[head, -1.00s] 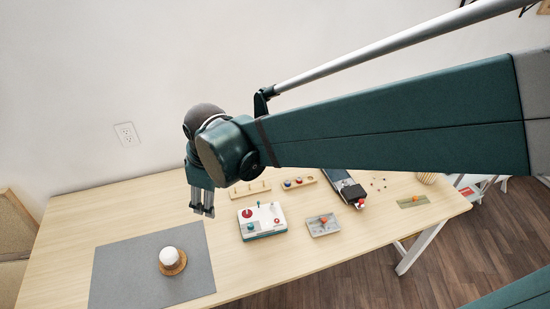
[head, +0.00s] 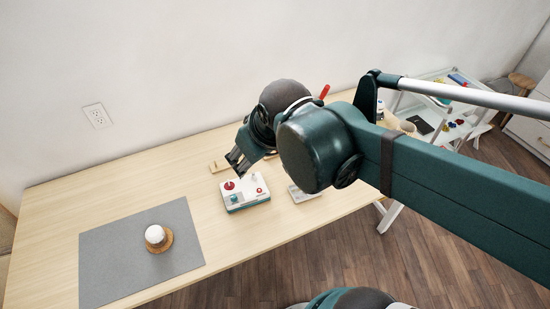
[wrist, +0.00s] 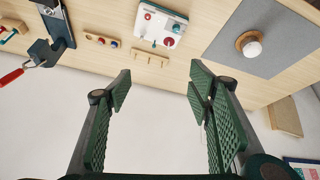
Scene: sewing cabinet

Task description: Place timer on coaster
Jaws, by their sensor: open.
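The white round timer (head: 154,234) sits on the round cork coaster (head: 163,247), which lies on the grey mat (head: 110,270) at the left of the table. In the wrist view the timer (wrist: 253,49) and coaster (wrist: 240,38) show at the upper right, clear of my fingers. The timer hides much of the coaster's top. My gripper (head: 236,160) is open and empty, above the back of the table, well to the right of the timer. Its green ribbed fingers stand wide apart in the wrist view (wrist: 158,88).
A white control box (head: 245,193) with red knobs stands below my gripper. My arm partly hides a small panel (head: 302,193) beside it. A clamp-like tool with a red handle (wrist: 12,76) shows in the wrist view. A white cart (head: 440,130) stands beyond the table's right end.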

